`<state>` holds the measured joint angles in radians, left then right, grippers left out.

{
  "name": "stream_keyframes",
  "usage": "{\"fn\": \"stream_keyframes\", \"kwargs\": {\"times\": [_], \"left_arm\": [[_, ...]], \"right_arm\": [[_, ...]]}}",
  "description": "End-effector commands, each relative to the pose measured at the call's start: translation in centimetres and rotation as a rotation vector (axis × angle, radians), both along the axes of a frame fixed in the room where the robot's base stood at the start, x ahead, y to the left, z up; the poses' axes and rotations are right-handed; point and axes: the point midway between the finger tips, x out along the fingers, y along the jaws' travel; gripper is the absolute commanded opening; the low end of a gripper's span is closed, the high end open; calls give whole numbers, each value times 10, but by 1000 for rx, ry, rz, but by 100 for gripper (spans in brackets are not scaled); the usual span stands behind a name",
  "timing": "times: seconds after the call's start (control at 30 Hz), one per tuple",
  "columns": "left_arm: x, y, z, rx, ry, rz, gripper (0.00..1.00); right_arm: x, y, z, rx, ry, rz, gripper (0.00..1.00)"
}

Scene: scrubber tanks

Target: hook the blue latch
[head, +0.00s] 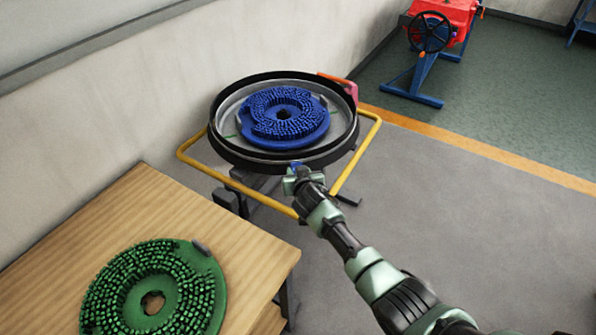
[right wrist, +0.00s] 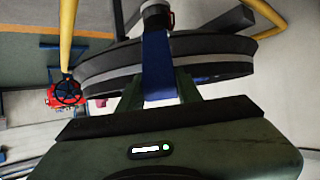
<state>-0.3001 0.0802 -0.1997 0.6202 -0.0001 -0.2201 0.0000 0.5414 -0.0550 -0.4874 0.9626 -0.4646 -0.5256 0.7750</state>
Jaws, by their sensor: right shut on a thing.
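The blue latch (right wrist: 158,66) is a flat blue strip in the right wrist view, at the near side of the round black-rimmed tank (head: 232,150). Only a small bit of the latch (head: 295,165) shows in the head view. My right gripper (head: 298,177) is at the tank's front rim. In the right wrist view its two green fingers (right wrist: 160,92) stand on either side of the latch and are shut on it. The upper end of the latch meets a dark round fitting (right wrist: 157,16). Whether the latch is hooked cannot be told. My left gripper is in neither view.
A blue bristle brush (head: 318,122) lies inside the tank. A yellow tube frame (head: 357,157) surrounds the tank. A red piece (head: 350,88) sits at its back right. A wooden table (head: 100,220) with a green brush (head: 130,292) stands at left. The grey floor at right is clear.

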Motion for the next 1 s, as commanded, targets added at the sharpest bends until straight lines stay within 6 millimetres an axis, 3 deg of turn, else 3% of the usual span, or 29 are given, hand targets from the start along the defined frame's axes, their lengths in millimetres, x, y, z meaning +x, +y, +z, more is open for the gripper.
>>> {"fn": "stream_keyframes", "kwargs": {"times": [0.03,0.1,0.47,1.0], "left_arm": [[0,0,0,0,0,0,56],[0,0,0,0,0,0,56],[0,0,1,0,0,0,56],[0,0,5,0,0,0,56]], "right_arm": [[-1,-1,-1,-1,2,0,43],[-1,0,-1,-1,1,0,56],[-2,0,0,0,0,0,56],[-58,-5,29,0,0,-1,56]]}}
